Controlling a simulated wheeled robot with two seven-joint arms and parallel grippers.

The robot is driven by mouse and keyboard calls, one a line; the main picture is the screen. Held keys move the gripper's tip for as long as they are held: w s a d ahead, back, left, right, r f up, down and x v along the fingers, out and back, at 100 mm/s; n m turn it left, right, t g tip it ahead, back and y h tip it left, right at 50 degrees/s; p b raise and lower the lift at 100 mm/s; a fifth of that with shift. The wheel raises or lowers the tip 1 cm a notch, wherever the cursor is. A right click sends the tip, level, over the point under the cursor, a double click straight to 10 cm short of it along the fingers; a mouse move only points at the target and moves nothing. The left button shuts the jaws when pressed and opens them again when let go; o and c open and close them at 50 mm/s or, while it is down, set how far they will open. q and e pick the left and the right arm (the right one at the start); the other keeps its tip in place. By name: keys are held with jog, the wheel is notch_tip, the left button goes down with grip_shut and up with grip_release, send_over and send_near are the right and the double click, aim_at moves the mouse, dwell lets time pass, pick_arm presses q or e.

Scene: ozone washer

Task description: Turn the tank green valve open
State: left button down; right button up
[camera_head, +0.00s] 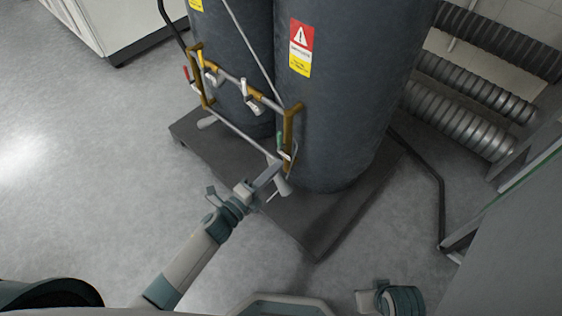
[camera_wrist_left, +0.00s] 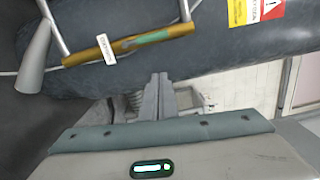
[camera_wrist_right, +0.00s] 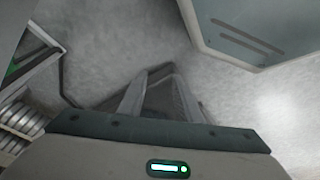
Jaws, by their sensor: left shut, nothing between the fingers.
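The green valve handle (camera_head: 280,143) is on the brass pipe (camera_head: 290,125) at the front of the right dark grey tank (camera_head: 340,110). In the left wrist view the green handle (camera_wrist_left: 148,40) lies nearly along the brass pipe (camera_wrist_left: 100,50). My left gripper (camera_head: 274,175) is shut and empty, just below the handle in the head view. In the left wrist view its fingers (camera_wrist_left: 160,82) point toward the pipe, with a visible gap to the handle. My right gripper (camera_wrist_right: 160,75) is open and empty over the floor.
The tanks stand on a dark low platform (camera_head: 310,225). A red-handled valve (camera_head: 187,73) and white-handled valves (camera_head: 252,95) are on the same pipework. Ribbed metal ducts (camera_head: 460,120) and a grey panel (camera_head: 520,240) are at the right. Floor at the left is clear.

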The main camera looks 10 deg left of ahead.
pick_arm(q)
jog(key=shift+v, duration=2.45)
pick_arm(e)
jog(key=shift+s+r, duration=0.15)
jog(key=shift+r, duration=0.3)
jog(key=shift+s+f, duration=0.1)
